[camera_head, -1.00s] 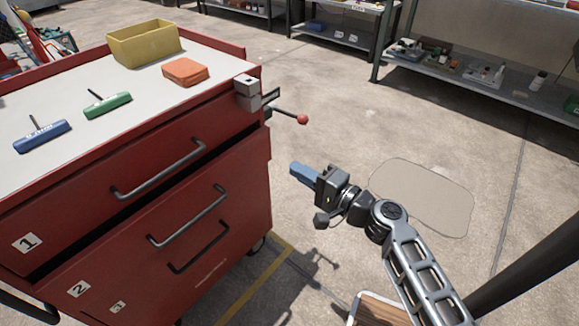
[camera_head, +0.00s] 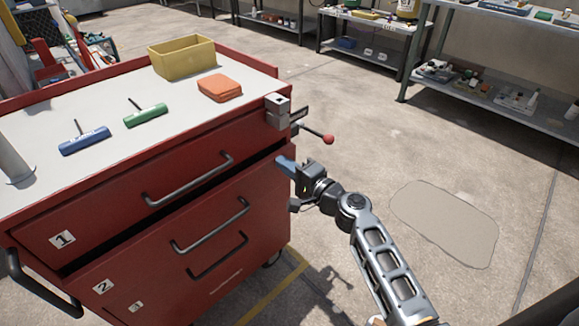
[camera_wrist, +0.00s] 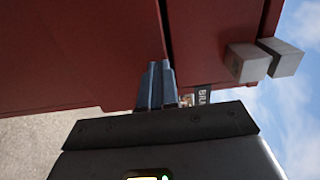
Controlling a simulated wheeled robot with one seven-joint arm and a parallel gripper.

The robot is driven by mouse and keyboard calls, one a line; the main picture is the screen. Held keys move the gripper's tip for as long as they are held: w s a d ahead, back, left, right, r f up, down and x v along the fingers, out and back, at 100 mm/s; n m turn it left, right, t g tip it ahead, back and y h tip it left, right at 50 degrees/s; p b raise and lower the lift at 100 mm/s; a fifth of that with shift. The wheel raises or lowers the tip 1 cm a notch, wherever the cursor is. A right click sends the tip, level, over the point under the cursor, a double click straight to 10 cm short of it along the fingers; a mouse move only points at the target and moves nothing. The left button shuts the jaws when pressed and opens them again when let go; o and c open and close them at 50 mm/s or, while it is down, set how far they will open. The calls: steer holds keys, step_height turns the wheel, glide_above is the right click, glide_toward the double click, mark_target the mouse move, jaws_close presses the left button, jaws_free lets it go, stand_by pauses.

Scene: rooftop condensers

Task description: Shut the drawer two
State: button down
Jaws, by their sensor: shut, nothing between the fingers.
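Drawer two (camera_head: 150,262) is the red front marked 2 on the red tool cabinet, below drawer one (camera_head: 110,225). A dark gap runs along its top, and its front appears to stand out a little past drawer one. Its grey bar handle (camera_head: 212,227) is free. My gripper (camera_head: 284,163) is shut and empty, its blue fingers at the right end of the gap, by the upper right corner of drawer two. In the wrist view the blue fingers (camera_wrist: 158,85) overlap the red panel beside the dark gap; I cannot tell whether they touch.
The cabinet top holds a yellow bin (camera_head: 181,58), an orange case (camera_head: 219,88), and blue (camera_head: 84,140) and green (camera_head: 146,115) T-handled tools. A grey vise-like block (camera_head: 278,110) and a red-knobbed lever (camera_head: 328,139) jut out just above my gripper. The floor to the right is clear.

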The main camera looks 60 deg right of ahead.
mark_target(274, 154)
steer(key=b+x, duration=0.1)
steer(key=x, duration=0.3)
steer(key=shift+w+r, duration=0.15)
steer(key=shift+w, duration=0.1)
steer(key=v, duration=0.8)
steer(key=shift+s+b, duration=0.2)
steer(key=shift+b, duration=0.1)
